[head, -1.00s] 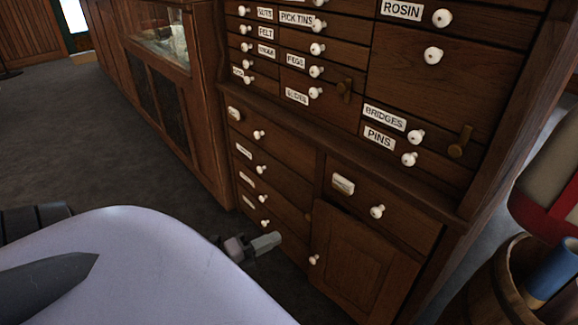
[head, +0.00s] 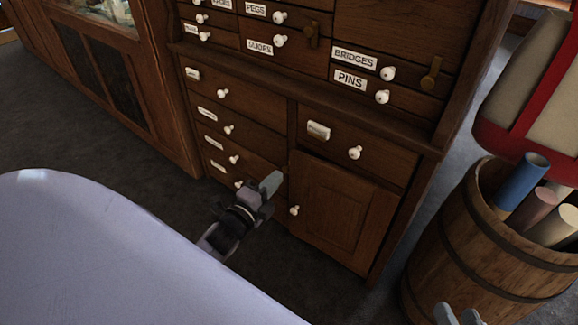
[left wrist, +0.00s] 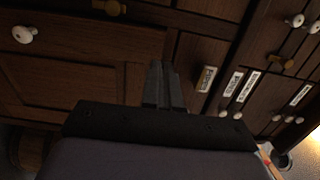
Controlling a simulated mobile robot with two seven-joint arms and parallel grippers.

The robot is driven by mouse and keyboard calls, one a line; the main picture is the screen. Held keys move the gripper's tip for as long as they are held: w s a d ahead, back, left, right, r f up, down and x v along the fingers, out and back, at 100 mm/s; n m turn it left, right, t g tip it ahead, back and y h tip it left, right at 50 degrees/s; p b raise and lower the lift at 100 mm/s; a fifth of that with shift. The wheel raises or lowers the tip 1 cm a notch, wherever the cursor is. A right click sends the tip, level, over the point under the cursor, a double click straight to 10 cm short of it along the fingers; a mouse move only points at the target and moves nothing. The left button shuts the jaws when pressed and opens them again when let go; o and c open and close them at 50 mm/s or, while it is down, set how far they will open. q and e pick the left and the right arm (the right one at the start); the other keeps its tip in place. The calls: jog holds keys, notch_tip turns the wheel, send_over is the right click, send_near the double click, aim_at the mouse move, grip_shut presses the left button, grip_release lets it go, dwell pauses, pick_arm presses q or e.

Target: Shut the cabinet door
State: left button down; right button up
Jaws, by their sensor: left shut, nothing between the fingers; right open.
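The cabinet door (head: 343,212) is the panelled wooden door at the lower right of the dark cabinet, with a white knob (head: 294,210) near its left edge. It looks nearly flush with the front; I cannot tell exactly how far it stands open. My left gripper (head: 270,184) is shut and empty, just left of the door's left edge, in front of the small drawers; contact cannot be told. Its closed fingers also show in the left wrist view (left wrist: 162,85), beside a framed wooden panel (left wrist: 65,88). My right gripper (head: 458,316) is open at the bottom edge, before the barrel.
A wooden barrel (head: 490,245) holding coloured rolls stands right of the cabinet. Labelled drawers (head: 235,92) with white knobs fill the cabinet's left and top. A pale lilac surface (head: 110,255) covers the lower left. Dark carpet (head: 310,280) is clear before the door.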

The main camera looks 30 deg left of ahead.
aim_at(295, 155)
pick_arm(q)
jog(key=w+b, duration=0.2)
jog(key=w, duration=0.4)
jog(key=shift+w+a+f, duration=0.1)
jog(key=shift+w+a, duration=0.05)
jog(key=shift+w, duration=0.55)
pick_arm(e)
jog(key=shift+s+d+r+n+t+h, duration=0.2)
jog(key=shift+s+d+t, duration=0.1)
jog(key=shift+d, duration=0.2)
jog(key=shift+s+d+r+n+t+h, duration=0.1)
jog(key=shift+s+d+n+t+h, duration=0.15)
jog(key=shift+d, duration=0.2)
pick_arm(q)
jog(key=shift+w+a, duration=0.15)
jog(key=shift+a, duration=0.05)
pick_arm(e)
jog(key=shift+w+d+f, duration=0.1)
jog(key=shift+d, duration=0.05)
